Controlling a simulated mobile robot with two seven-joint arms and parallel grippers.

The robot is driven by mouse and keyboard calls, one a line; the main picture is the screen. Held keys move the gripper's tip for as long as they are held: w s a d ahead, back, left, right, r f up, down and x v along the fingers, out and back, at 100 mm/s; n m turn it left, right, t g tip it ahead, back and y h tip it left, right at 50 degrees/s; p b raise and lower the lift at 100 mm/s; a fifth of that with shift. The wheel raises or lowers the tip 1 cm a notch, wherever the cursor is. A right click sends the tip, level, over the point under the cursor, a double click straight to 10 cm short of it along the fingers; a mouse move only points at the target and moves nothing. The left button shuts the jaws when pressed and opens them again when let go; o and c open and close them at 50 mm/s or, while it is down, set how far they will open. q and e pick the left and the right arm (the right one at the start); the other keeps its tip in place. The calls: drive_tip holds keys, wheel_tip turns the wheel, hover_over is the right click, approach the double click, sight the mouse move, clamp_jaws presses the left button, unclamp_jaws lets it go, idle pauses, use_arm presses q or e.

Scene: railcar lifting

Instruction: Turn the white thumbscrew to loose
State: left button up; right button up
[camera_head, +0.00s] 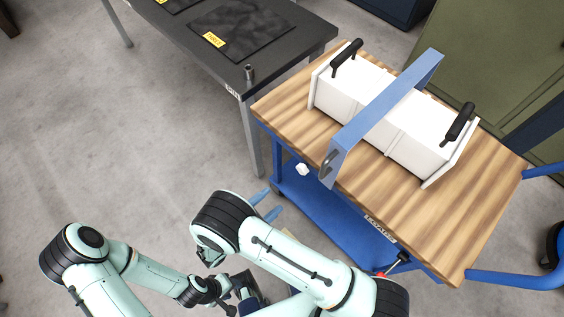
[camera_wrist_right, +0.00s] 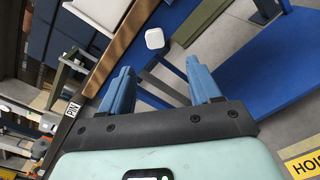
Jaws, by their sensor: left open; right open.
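The white thumbscrew (camera_head: 302,169) is a small rounded knob below the near left edge of the wooden tabletop, against the blue cart in the head view. In the right wrist view the white thumbscrew (camera_wrist_right: 155,39) is beyond my fingers, between their directions and nearer the left one. My right gripper (camera_head: 266,206) is open and empty, to the lower left of the knob and apart from it. Its two blue fingers also show in the right wrist view (camera_wrist_right: 163,83). My left gripper (camera_head: 240,292) is low in the head view, far from the knob and partly hidden.
The cart's wooden top (camera_head: 465,225) carries a white box (camera_head: 412,145) with black handles, crossed by a blue bar (camera_head: 385,100). A blue lower shelf (camera_head: 325,215) lies beneath. A dark table (camera_head: 290,30) stands behind left. Open grey floor (camera_head: 130,130) is at left.

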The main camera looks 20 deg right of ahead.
sight(301, 172)
drive_tip(key=shift+t, duration=0.3)
drive_tip(key=x, duration=0.8)
drive_tip(key=p+x, duration=0.1)
drive_tip(key=x, duration=0.4)
drive_tip(key=shift+r, duration=0.3)
drive_tip(key=c, duration=1)
